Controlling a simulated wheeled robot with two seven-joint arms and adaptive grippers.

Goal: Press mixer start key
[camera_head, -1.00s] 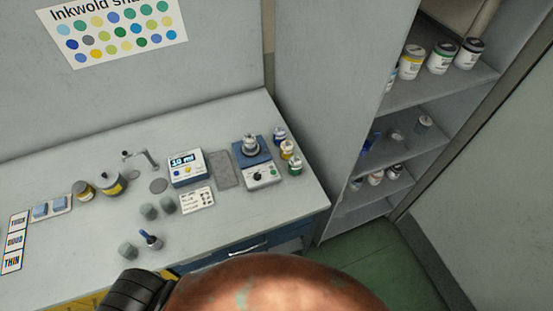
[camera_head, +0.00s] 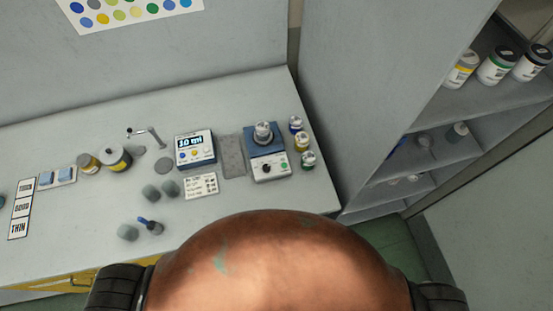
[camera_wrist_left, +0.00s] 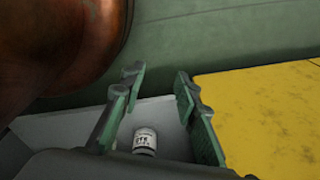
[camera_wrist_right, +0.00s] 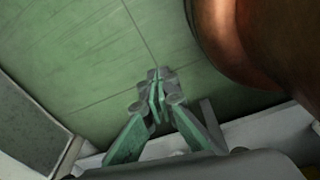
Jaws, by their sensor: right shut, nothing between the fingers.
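In the head view the mixer (camera_head: 268,141) is a blue and white unit near the bench's right end, with a small can (camera_head: 263,129) on top. Its white front panel has a black knob (camera_head: 267,170) and a small green key (camera_head: 284,165) to the right of it. I cannot read any key label. Neither gripper shows in the head view. In the left wrist view my left gripper (camera_wrist_left: 158,80) is open, and a white labelled jar (camera_wrist_left: 145,140) shows beyond its fingers. In the right wrist view my right gripper (camera_wrist_right: 157,92) is shut and empty above the green floor.
A shelf unit (camera_head: 445,93) stands at the right.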

